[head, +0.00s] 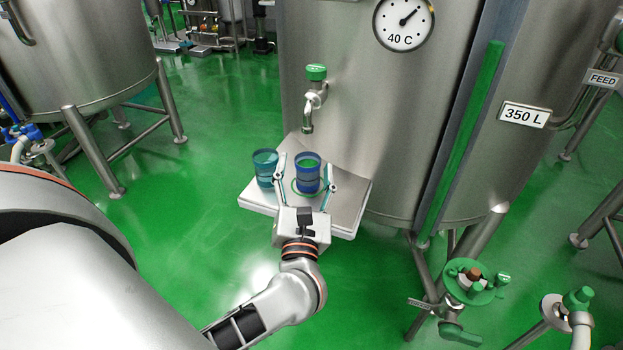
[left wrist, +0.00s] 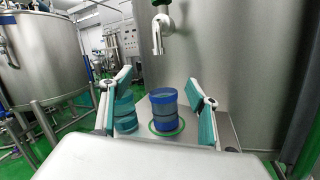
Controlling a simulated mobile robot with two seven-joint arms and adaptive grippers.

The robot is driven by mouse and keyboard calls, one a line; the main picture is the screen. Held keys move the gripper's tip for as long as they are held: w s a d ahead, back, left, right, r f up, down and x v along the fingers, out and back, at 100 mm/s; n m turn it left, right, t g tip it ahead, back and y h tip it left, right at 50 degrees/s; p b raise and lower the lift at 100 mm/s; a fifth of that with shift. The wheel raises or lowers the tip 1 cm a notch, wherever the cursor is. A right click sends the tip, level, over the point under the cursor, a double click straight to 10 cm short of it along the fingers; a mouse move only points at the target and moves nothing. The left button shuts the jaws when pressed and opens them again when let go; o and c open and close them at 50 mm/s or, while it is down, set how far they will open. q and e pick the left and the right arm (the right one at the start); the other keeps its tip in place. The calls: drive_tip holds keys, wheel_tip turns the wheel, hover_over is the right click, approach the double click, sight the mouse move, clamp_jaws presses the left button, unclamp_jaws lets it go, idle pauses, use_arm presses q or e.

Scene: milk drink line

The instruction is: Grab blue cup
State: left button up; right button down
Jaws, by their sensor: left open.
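The blue cup (head: 307,172) stands upright on a small metal shelf (head: 350,192) on the front of the steel tank, inside a green ring mark. It also shows in the left wrist view (left wrist: 164,110), centred between the fingers. A teal cup (head: 265,167) stands to its left, just outside my left finger; it also shows in the left wrist view (left wrist: 125,117). My left gripper (head: 305,182) is open, with one finger on each side of the blue cup. Gaps show between the cup and both fingers. My right gripper is not in view.
A tap with a green knob (head: 316,90) hangs from the tank above the shelf, slightly behind the blue cup. The steel tank wall (head: 390,120) rises right behind the shelf. A valve with a green wheel (head: 474,282) is at the lower right.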

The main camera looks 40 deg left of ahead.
sight(308, 168)
use_arm(q)
drive_tip(key=f+n, duration=0.1)
drive_tip(key=f+n+g, duration=0.2)
drive_tip(key=shift+w+a+f+n, duration=0.1)
drive_tip(key=shift+w+a+n, duration=0.2)
drive_tip(key=shift+w, duration=0.1)
drive_tip(key=shift+w+a+f+n+g, duration=0.1)
drive_tip(key=shift+w+f+n+g, duration=0.05)
drive_tip(key=shift+f+n+g, duration=0.15)
drive_tip(key=shift+x, duration=1.25)
drive_tip(key=x, duration=0.5)
drive_tip(key=shift+w+d+f+b, duration=0.2)
drive_tip(key=shift+f+b, duration=0.1)
drive_tip(key=c, duration=1.5)
drive_tip(key=shift+o, duration=0.2)
